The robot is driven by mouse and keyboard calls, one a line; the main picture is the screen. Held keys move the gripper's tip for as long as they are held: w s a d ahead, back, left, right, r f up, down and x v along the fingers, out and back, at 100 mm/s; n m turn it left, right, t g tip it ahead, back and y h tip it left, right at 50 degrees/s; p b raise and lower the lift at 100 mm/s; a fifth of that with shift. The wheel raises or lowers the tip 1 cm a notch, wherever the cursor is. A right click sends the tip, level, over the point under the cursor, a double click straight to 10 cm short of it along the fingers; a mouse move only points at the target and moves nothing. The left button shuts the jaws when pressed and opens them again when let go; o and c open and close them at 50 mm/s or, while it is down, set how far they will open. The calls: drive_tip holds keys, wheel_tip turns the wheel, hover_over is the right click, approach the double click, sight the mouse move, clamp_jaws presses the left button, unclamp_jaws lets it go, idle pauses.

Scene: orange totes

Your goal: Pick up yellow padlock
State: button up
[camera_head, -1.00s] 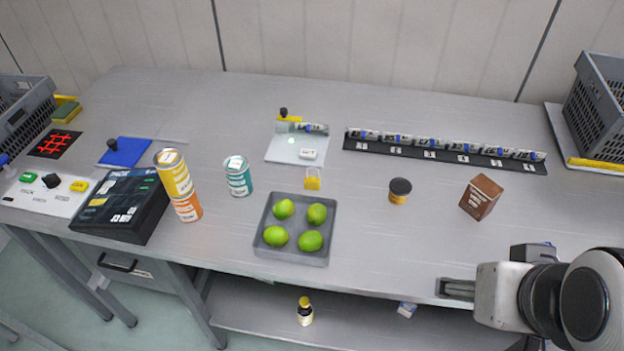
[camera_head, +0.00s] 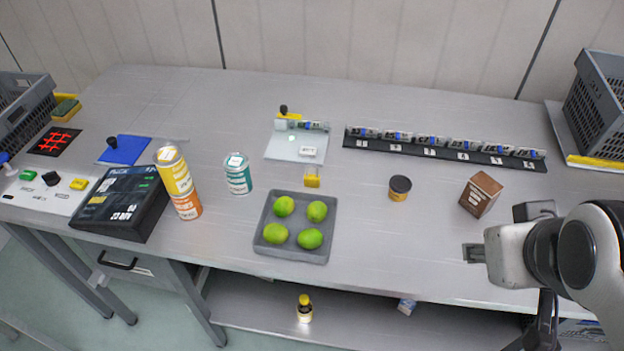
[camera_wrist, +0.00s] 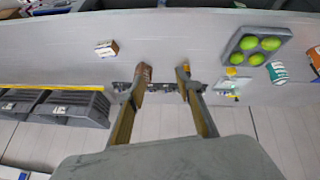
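The small yellow padlock (camera_head: 312,181) stands on the grey table, just behind the tray of limes and in front of the white plate. It also shows small in the wrist view (camera_wrist: 231,71), right of my fingers. My gripper (camera_head: 474,253) is over the right front part of the table, well to the right of the padlock and apart from it. In the wrist view my two fingers (camera_wrist: 163,72) are spread with a gap between them, and nothing is held.
The grey lime tray (camera_head: 262,238) is nearest the padlock. A teal can (camera_head: 238,176) and stacked yellow and orange cans (camera_head: 175,176) stand left. A black-lidded jar (camera_head: 399,189) and brown box (camera_head: 480,195) stand between padlock and gripper. A black rail (camera_head: 440,153) lies behind.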

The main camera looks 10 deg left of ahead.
drive_tip(key=w+d+r+n+t, duration=0.15)
drive_tip(key=w+r+n, duration=0.35)
drive_tip(key=w, duration=0.6)
drive_tip(key=w+r+n+t, duration=0.35)
drive_tip(key=w+n, duration=0.25)
drive_tip(key=w, duration=0.6)
drive_tip(key=w+a+n+t+y, duration=0.1)
drive_tip(key=w+a+n+y, duration=0.1)
drive_tip(key=w+a+n, duration=0.4)
drive_tip(key=w+a+n+t+y, duration=0.1)
drive_tip(key=w+a+n+y, duration=0.2)
drive_tip(key=w+n, duration=0.65)
drive_tip(key=w+a+f+n+g+y, duration=0.2)
drive_tip(key=w+a+f+n+y, duration=0.2)
drive_tip(key=w+a+f+n, duration=0.25)
drive_tip(key=n+g+y, duration=0.5)
drive_tip(key=n+g, duration=0.7)
drive_tip(key=n, duration=0.7)
approach(312, 175)
drive_tip(key=shift+w+a+f, duration=0.15)
drive_tip(key=shift+a+f, duration=0.1)
drive_tip(key=shift+a, duration=0.2)
drive_tip(key=shift+w+a+f, duration=0.2)
drive_tip(key=shift+a+f, duration=0.05)
drive_tip(key=shift+a, duration=0.25)
drive_tip(key=shift+s+f+n+g, duration=0.2)
drive_tip(key=shift+s+n+g, duration=0.05)
drive_tip(key=shift+n+g, duration=0.15)
